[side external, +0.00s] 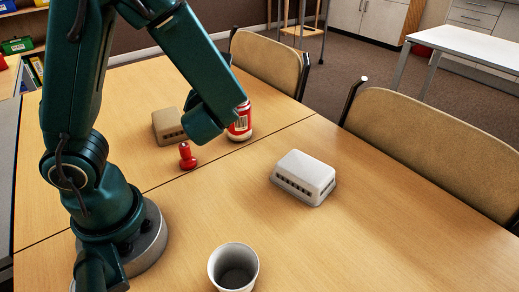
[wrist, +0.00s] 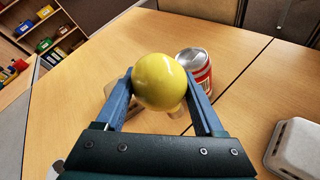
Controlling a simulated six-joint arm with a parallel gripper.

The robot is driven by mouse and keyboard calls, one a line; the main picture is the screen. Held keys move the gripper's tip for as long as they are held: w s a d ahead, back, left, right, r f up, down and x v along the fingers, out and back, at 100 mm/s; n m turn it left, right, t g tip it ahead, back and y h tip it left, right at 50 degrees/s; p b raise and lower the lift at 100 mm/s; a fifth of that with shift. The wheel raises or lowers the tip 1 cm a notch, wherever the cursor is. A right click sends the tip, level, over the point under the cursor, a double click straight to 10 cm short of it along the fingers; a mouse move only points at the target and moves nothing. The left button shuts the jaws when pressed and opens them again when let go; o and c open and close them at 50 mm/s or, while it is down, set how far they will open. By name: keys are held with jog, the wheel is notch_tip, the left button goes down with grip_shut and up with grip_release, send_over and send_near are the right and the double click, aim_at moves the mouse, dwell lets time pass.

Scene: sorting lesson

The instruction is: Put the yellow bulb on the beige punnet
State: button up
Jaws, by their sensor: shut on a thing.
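My gripper (wrist: 159,90) is shut on the yellow bulb (wrist: 160,78), round and glossy, with a blue finger on each side of it in the wrist view. In the side external view the fingers and the bulb are hidden behind my wrist. The beige punnet (side external: 166,128) lies on the table left of my wrist there, its closed face up and nothing seen on it. In the wrist view, beige parts show behind and below the bulb, mostly covered by it. I cannot tell the height of the bulb above them.
A red and white can (side external: 239,124) stands close to the right of my wrist. A small red peg-like object (side external: 187,158) stands in front of the beige punnet. A white punnet (side external: 304,176) lies to the right. A white cup (side external: 233,268) stands in front. The table between them is clear.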

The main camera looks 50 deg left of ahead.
jog(key=shift+r, duration=0.5)
jog(key=shift+w+d+m, duration=0.1)
jog(key=shift+m, duration=0.2)
jog(key=s+a+r+n+g+y, duration=0.1)
jog(key=s+a+r+n+g, duration=0.3)
jog(key=s+a, duration=0.55)
jog(key=s+a+r+n+g+y, duration=0.1)
jog(key=s+a+r+n+g, duration=0.1)
jog(key=s+a+n+g, duration=0.5)
jog(key=m, duration=0.1)
send_over(167, 117)
notch_tip(167, 117, down, 7)
jog(key=shift+f+h, duration=0.3)
jog(key=shift+f, duration=1.65)
jog(key=o, duration=1)
jog(key=shift+f, duration=0.15)
